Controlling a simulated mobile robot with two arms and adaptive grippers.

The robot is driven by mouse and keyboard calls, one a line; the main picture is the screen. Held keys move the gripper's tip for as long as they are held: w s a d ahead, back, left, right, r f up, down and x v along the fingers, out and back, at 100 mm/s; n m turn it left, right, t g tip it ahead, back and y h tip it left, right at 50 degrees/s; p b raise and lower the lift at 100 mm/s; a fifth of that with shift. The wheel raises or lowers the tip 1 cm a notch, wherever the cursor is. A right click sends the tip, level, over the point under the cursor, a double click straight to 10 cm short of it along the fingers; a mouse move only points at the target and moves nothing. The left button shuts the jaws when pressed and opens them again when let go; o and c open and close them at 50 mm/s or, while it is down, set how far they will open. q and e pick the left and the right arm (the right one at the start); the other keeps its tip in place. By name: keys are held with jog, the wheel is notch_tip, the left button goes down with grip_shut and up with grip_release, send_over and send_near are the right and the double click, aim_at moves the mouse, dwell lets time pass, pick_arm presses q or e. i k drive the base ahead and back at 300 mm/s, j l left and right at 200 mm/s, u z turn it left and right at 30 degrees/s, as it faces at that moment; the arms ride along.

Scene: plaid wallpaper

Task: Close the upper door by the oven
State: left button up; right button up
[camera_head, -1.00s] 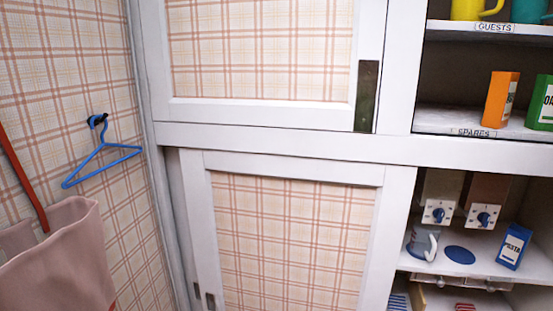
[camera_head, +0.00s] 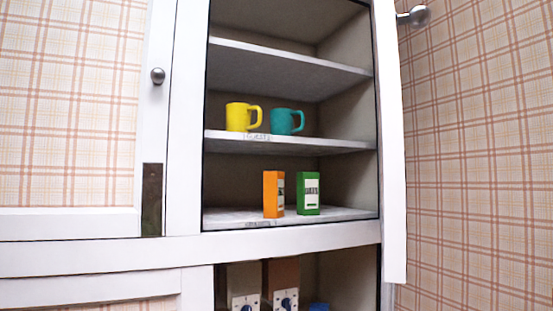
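The upper cupboard (camera_head: 290,240) has an open right-hand compartment with its shelves exposed. A white upper door (camera_head: 393,160) stands swung open at the compartment's right side, seen nearly edge-on. Its round metal knob (camera_head: 414,15) sticks out to the right near the top of the view. The left upper door (camera_head: 70,222), with plaid panel and metal knob (camera_head: 157,76), sits shut in its frame. No oven shows. Neither of my grippers is in view.
A yellow mug (camera_head: 238,117) and a teal mug (camera_head: 283,121) stand on the middle shelf. An orange box (camera_head: 273,194) and a green box (camera_head: 308,194) stand on the shelf below. Dispensers (camera_head: 284,284) sit in the lower compartment. A plaid wall (camera_head: 480,160) lies at right.

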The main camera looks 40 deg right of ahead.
aim_at(385, 22)
jog(key=k+l+z, duration=0.1)
jog(key=z, duration=0.35)
jog(key=k+l+z, duration=0.2)
jog(key=z, duration=0.25)
jog(key=l+z, duration=0.2)
jog(key=z, duration=0.25)
jog(key=k+l, duration=0.05)
